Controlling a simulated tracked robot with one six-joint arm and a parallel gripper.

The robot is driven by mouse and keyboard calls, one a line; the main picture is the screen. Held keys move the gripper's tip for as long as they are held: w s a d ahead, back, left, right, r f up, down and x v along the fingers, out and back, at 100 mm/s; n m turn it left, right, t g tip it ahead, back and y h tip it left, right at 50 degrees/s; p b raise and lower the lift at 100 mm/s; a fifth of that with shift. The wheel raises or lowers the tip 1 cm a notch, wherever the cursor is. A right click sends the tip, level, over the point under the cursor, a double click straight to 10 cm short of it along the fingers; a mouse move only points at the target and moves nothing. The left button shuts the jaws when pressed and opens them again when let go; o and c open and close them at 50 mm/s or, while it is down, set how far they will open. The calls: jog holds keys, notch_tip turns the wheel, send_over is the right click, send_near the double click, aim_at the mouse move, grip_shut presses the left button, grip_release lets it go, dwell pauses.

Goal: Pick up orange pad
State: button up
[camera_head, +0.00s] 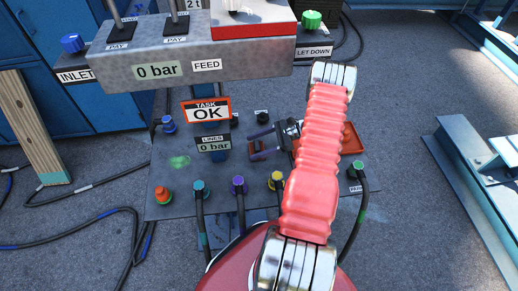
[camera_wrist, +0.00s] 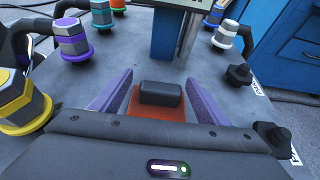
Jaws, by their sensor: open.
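The orange pad (camera_wrist: 149,111) lies low between my fingers in the wrist view, a flat orange square with a dark block (camera_wrist: 161,94) on top of it. My gripper (camera_wrist: 160,77) is open, with one purple finger on each side of the pad and visible gaps between. In the head view my gripper (camera_head: 251,144) is low over the grey panel, its fingers pointing left. The pad is hard to make out there. Its near edge is hidden by my gripper body in the wrist view.
Teal, purple and yellow connectors (camera_head: 277,180) with hoses stand along the panel's near side. An orange-and-green knob (camera_head: 163,194) stands at left.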

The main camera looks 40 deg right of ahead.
aim_at(254, 147)
jog(key=x, duration=0.3)
jog(key=shift+w+a+f, duration=0.1)
jog(key=shift+w+a, duration=0.05)
dwell(0.4)
jog(key=c, duration=1.1)
jog(key=shift+c, duration=0.2)
jog(key=shift+c, duration=0.2)
notch_tip(254, 147, up, 10)
dwell(0.5)
